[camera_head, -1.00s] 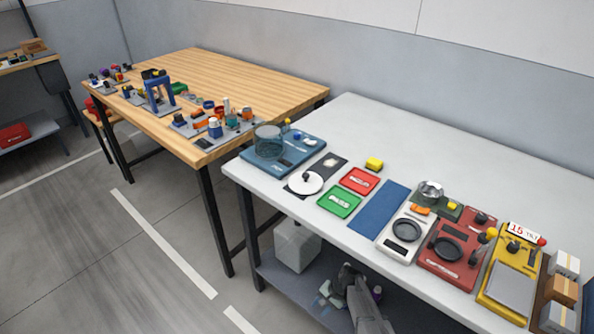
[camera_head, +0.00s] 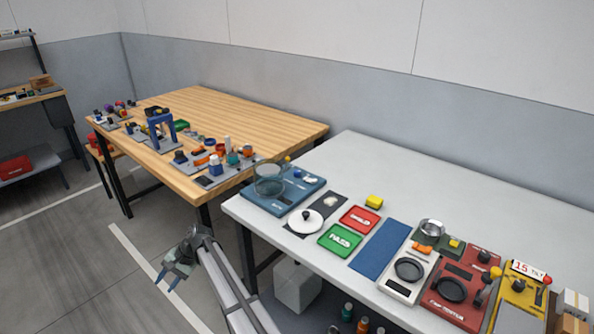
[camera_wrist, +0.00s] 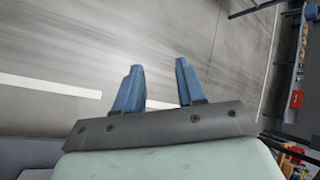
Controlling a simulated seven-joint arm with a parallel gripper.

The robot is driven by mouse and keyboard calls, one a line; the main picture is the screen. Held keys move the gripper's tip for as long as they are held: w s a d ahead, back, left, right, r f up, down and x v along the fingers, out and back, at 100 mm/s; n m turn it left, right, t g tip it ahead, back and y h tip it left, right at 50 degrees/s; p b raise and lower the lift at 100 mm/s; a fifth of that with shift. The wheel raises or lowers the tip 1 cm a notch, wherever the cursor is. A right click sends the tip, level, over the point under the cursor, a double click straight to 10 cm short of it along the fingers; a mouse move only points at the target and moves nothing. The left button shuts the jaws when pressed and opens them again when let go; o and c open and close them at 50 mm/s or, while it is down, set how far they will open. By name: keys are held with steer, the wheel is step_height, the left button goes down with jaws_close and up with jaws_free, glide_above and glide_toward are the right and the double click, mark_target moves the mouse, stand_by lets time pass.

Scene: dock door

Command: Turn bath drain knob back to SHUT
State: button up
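A blue bath unit (camera_head: 310,193) with a clear round vessel (camera_head: 268,180) stands at the left end of the white table. My gripper (camera_head: 170,283) hangs over the floor, left of and below the white table, well apart from the bath. In the wrist view my gripper (camera_wrist: 158,65) has its two blue fingers apart with only floor between them.
The white table (camera_head: 400,180) also holds a white disc with a black knob (camera_head: 304,222), red (camera_head: 360,219) and green trays (camera_head: 340,240), a blue mat (camera_head: 380,249) and several devices at right. A wooden table (camera_head: 240,115) with small fixtures stands behind at left. Open floor lies in front.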

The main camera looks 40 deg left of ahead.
steer(key=s+a+r+n, duration=0.1)
steer(key=s+a+r, duration=0.45)
steer(key=r, duration=0.25)
steer(key=w+r+m+t, duration=0.15)
steer(key=w+r, duration=0.35)
steer(key=w, duration=0.5)
steer(key=w+r+t, duration=0.3)
steer(key=w+r, duration=0.3)
steer(key=w, duration=0.5)
steer(key=w+r+t, duration=0.2)
steer(key=w+r, duration=0.3)
steer(key=w, duration=0.5)
step_height(320, 180, up, 10)
steer(key=m+t+h, duration=0.1)
steer(key=m+h, duration=0.2)
steer(key=m, duration=0.3)
glide_above(297, 171)
step_height(297, 171, down, 13)
steer(key=shift+r, duration=0.15)
steer(key=shift+c, duration=0.5)
jaws_close()
